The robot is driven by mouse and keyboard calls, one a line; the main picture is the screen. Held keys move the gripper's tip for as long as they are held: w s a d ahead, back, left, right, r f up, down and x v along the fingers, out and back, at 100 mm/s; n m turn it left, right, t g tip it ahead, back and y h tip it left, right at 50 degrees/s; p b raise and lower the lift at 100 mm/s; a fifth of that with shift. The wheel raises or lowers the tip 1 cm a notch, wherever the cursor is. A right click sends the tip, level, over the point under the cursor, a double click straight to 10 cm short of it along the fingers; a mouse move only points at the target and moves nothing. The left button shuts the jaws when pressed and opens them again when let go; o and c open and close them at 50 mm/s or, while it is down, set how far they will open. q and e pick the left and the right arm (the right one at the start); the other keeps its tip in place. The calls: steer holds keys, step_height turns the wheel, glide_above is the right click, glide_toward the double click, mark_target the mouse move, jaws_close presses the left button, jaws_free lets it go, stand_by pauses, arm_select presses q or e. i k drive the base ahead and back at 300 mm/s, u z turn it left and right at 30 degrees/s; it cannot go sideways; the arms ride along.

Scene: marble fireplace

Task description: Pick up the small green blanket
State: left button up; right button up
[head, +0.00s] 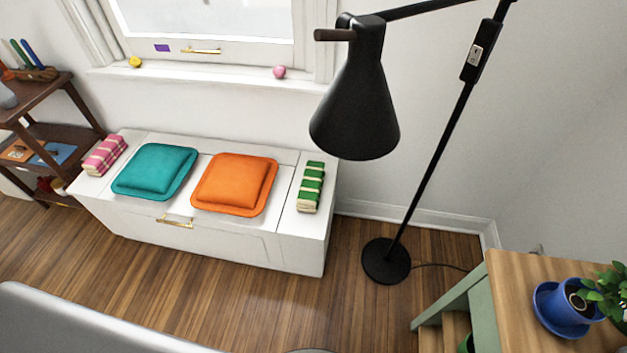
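The small green blanket (311,187) is folded, with green and cream stripes. It lies on the right end of the white storage bench (262,247) under the window, to the right of the orange cushion (234,184). Nothing covers it. Neither of my grippers shows in the head view.
A black floor lamp (385,262) stands right of the bench, its shade hanging high in front. A teal cushion (154,172) and a pink blanket (105,155) share the bench. A wooden table (510,300) with a potted plant stands at right. The wood floor before the bench is clear.

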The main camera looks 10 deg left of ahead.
mark_target(310, 192)
steer(key=z, duration=2.1)
steer(key=k, duration=0.9)
steer(key=u, duration=0.85)
steer(key=i, duration=0.5)
steer(key=u, duration=0.05)
